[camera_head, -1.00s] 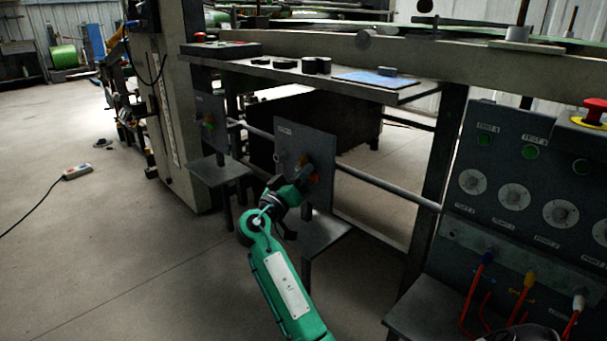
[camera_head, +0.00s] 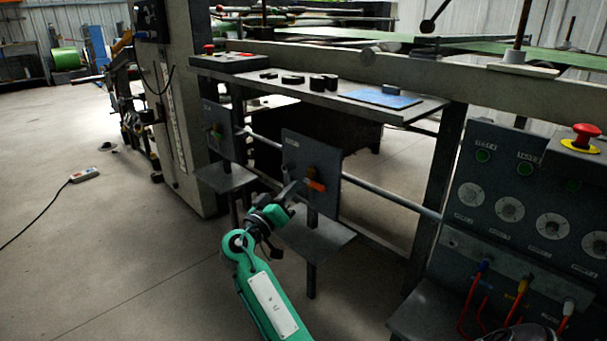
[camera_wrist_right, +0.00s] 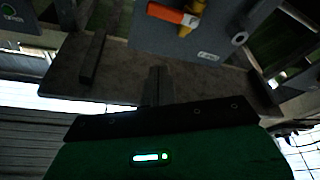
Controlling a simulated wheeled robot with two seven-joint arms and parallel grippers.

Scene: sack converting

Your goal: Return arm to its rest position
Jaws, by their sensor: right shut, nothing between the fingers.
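My right arm is green and reaches up from the bottom of the head view. My right gripper (camera_head: 292,190) is shut and empty, just in front of a grey panel (camera_head: 300,152) with an orange handle (camera_head: 316,185) and a yellow-brown fitting. A gap shows between the gripper and the handle. In the right wrist view the closed fingers (camera_wrist_right: 158,84) point toward a small grey shelf (camera_wrist_right: 115,75), with the orange handle (camera_wrist_right: 172,14) and yellow fitting (camera_wrist_right: 194,18) above them. My left gripper is not in view.
The shelf (camera_head: 318,243) below the panel lies close to the gripper. A control box (camera_head: 530,205) with dials and cables stands at the right. A shelf above holds black parts and a blue pad (camera_head: 380,98). The floor (camera_head: 120,240) at left is mostly clear, apart from a power strip (camera_head: 85,174).

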